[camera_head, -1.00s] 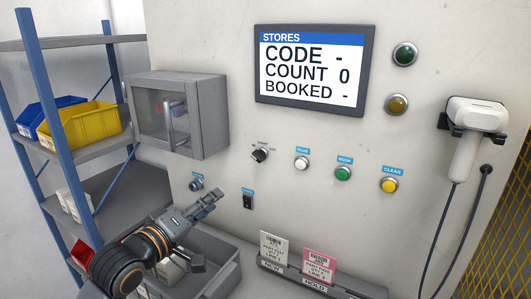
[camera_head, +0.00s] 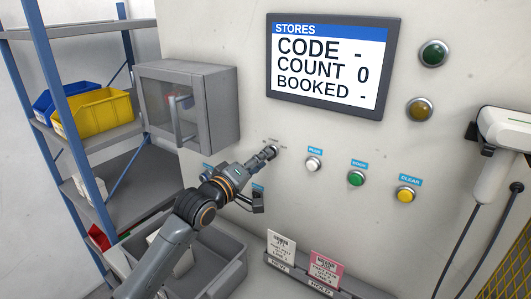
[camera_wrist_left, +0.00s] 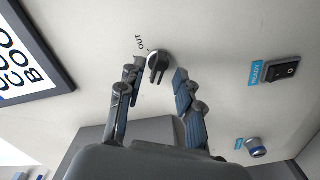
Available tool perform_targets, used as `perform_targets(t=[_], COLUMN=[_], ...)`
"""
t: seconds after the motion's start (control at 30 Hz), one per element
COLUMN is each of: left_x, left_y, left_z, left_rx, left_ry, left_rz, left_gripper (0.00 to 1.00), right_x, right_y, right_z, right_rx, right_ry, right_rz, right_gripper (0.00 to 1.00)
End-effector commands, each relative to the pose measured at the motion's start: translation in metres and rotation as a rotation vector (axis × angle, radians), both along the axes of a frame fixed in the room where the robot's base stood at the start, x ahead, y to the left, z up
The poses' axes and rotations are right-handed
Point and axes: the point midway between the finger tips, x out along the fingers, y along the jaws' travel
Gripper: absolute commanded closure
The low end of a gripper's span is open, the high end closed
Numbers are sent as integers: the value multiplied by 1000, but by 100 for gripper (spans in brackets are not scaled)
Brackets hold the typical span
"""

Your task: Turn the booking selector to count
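The booking selector, a small dark knob with a light edge, shows in the left wrist view (camera_wrist_left: 158,63), just beyond my open fingertips and roughly centred between them. The letters "OUT" are readable beside it; other markings are not. In the head view my left gripper (camera_head: 264,158) reaches up to the panel at the selector and mostly hides it. In the left wrist view the left gripper (camera_wrist_left: 157,78) is open, with one finger on each side and nothing held. I cannot tell whether a finger touches the knob. My right gripper is not in view.
The stores screen (camera_head: 330,65) reads code -, count 0, booked -. White (camera_head: 313,164), green (camera_head: 356,178) and yellow (camera_head: 406,195) buttons sit right of the selector. A clear-fronted cabinet (camera_head: 215,108) juts out at left; a grey bin (camera_head: 232,280) lies below my arm. A black rocker switch (camera_wrist_left: 285,70) is nearby.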

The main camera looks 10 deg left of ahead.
Motion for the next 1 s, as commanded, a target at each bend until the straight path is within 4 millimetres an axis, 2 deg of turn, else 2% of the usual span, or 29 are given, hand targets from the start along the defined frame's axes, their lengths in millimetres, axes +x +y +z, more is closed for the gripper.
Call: perform_targets(t=[0.17, 0.53, 0.57, 0.7, 0.73, 1.0], left_x=[17, 22, 22, 22, 21, 21], left_y=[-7, -9, -9, -9, -9, -9], left_z=[1, 0, 0, 0, 0, 0], left_rx=[-1, 0, 0, 0, 0, 6], left_ry=[0, 0, 0, 0, 0, -2], left_rz=[0, 0, 0, 0, 0, 0], left_gripper=[65, 65, 67, 96, 100, 100], right_x=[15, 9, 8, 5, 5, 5], right_y=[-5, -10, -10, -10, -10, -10], right_z=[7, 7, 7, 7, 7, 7], right_rx=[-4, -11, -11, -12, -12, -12], right_ry=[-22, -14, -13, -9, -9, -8], right_rz=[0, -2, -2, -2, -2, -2], right_gripper=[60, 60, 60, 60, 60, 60])
